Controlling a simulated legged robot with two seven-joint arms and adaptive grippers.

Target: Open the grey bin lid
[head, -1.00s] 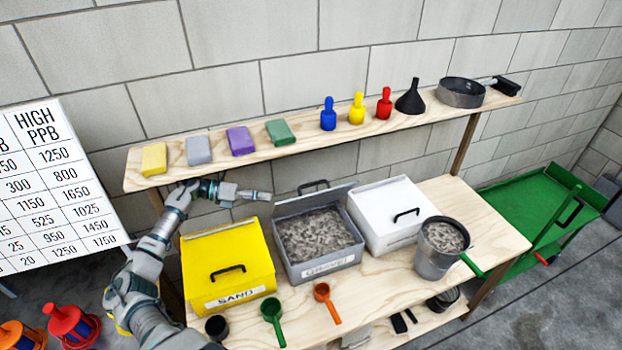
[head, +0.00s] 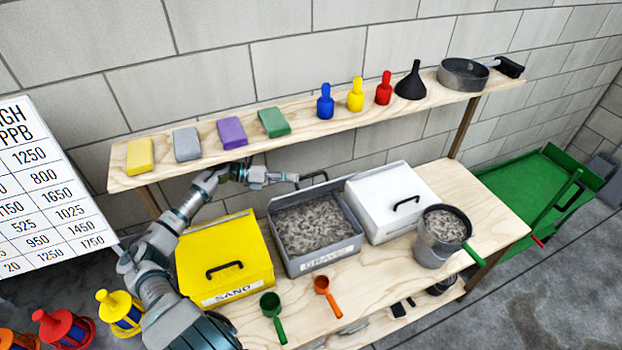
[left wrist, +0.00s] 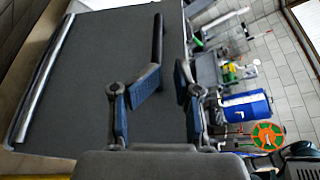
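The grey bin (head: 318,262), labelled GRAVEL, stands open on the table with gravel (head: 312,225) showing inside. Its grey lid (head: 325,189) is raised at the back edge, with a dark handle (head: 313,175) on its far side. My left gripper (head: 293,177) is behind the bin, close to the handle. In the left wrist view, a broad grey panel, seemingly the lid (left wrist: 90,75), fills the left side with the dark handle (left wrist: 157,38) on it. The left gripper's fingers (left wrist: 169,70) are apart, with the handle just beyond the tips. My right gripper is not in view.
A yellow SAND bin (head: 225,255) stands left of the grey bin, a white bin (head: 385,205) right. Scoops (head: 326,296) lie in front; a gravel-filled pot (head: 440,245) stands at the right.

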